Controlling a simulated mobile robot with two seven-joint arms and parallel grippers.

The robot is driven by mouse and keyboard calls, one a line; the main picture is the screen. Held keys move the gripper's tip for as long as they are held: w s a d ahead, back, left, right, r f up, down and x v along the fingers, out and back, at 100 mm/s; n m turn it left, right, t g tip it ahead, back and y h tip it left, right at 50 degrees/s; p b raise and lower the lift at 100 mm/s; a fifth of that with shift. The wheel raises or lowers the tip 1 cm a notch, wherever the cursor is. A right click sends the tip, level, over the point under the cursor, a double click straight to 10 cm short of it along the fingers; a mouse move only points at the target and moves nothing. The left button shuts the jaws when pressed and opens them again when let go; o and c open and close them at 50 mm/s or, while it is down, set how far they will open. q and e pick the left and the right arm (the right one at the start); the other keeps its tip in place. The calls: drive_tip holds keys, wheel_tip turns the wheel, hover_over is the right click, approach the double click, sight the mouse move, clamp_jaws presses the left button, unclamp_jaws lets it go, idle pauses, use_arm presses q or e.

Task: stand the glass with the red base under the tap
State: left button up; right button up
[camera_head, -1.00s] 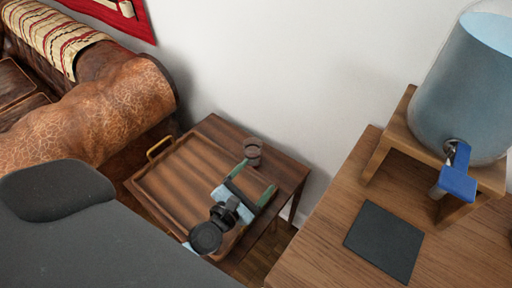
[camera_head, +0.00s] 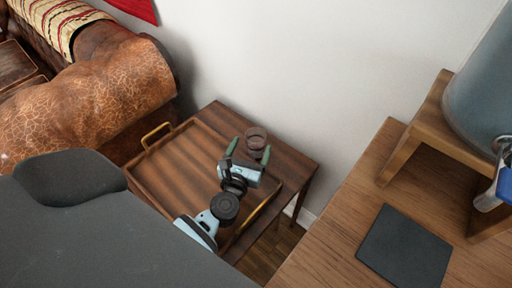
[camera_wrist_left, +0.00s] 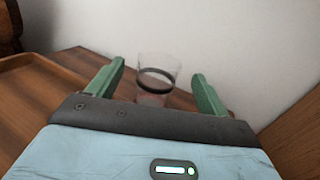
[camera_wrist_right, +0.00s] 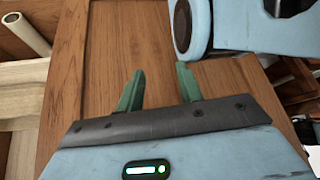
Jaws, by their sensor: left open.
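A clear glass (camera_head: 256,137) stands upright on the small dark wooden side table, near its wall side. In the left wrist view the glass (camera_wrist_left: 158,72) has a dark band and a faintly reddish bottom. My left gripper (camera_head: 249,152) is open, pointing at the glass. The glass shows between its fingers in the left wrist view, with no clear contact. The blue-handled tap (camera_head: 502,187) of the water dispenser (camera_head: 480,95) is at the right, partly cut off. My right gripper (camera_wrist_right: 160,70) is open and empty in front of a wooden panel; the head view does not show it.
A wooden tray (camera_head: 160,137) with raised handles lies on the side table beside the glass. The dispenser sits on a wooden stand (camera_head: 430,117) on a higher table (camera_head: 345,235). A dark square mat (camera_head: 405,247) lies there. A leather sofa (camera_head: 90,90) stands left.

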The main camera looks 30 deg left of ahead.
sight(256, 136)
use_arm(q)
drive_tip(key=x, duration=0.4)
drive_tip(key=shift+w, duration=0.25)
drive_tip(key=shift+w+a, duration=0.15)
drive_tip(key=shift+w, duration=0.15)
use_arm(e)
drive_tip(key=shift+w, duration=0.4)
use_arm(q)
drive_tip(key=c, duration=1.6)
use_arm(e)
drive_tip(key=shift+s, duration=0.3)
use_arm(q)
drive_tip(key=shift+r, duration=0.15)
